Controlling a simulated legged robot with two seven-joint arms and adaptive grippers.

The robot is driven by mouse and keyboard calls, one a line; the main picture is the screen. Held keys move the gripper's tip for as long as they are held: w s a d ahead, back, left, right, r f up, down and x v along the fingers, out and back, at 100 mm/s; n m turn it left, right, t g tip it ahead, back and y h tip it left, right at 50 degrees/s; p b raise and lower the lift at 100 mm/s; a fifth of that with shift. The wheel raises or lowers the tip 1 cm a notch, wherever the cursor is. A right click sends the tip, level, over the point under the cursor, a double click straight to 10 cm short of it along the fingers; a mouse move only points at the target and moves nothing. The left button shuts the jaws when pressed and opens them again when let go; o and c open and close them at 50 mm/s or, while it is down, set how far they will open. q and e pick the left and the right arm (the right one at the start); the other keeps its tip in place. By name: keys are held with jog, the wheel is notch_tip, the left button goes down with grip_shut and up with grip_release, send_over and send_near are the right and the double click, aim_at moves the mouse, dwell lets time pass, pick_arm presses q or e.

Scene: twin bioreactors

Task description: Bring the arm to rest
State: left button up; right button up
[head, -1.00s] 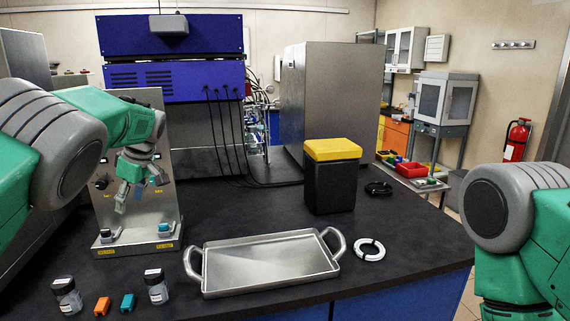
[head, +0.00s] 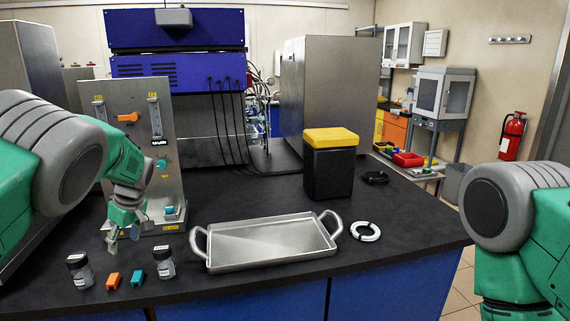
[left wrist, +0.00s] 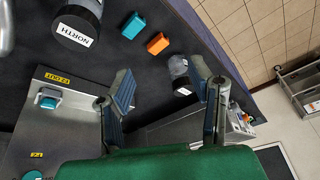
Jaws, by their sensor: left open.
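My left gripper (head: 122,235) is in front of the metal panel (head: 125,95) with flow tubes, low over the counter. In the left wrist view my left gripper (left wrist: 165,100) has its two fingers spread with nothing between them. The left arm (head: 75,150) comes in from the left and hides part of the panel. My right arm (head: 500,215) stands at the right edge, and its gripper is out of view.
Two labelled bottles (head: 79,271) (head: 165,263), an orange block (head: 113,281) and a teal block (head: 137,278) stand near the counter's front edge. A metal tray (head: 268,243), a white ring (head: 365,231) and a yellow-lidded black bin (head: 330,163) are to the right.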

pick_arm(q)
jog(key=s+d+f+m+h+b, duration=0.1)
jog(key=s+f+m+b, duration=0.2)
jog(key=s+f, duration=0.9)
jog(key=s+d+f+m+b, duration=0.15)
jog(key=s+f+m, duration=0.25)
jog(key=s+f, duration=0.75)
jog(key=s+d+f+m+h+b, duration=0.1)
jog(key=s+d+f+m, duration=0.3)
jog(key=s, duration=0.7)
jog(key=s+d+f+m+h+b, duration=0.2)
jog(key=s+d+f+m+b, duration=0.1)
jog(key=s, duration=0.9)
notch_tip(320, 180, down, 2)
jog(key=d+b, duration=0.1)
jog(key=d, duration=0.1)
jog(key=shift+d+f+m+b, duration=0.25)
jog(key=shift+d+m+b, duration=0.1)
jog(key=shift+d+m, duration=0.05)
jog(key=shift+w, duration=0.1)
jog(key=shift+c, duration=0.5)
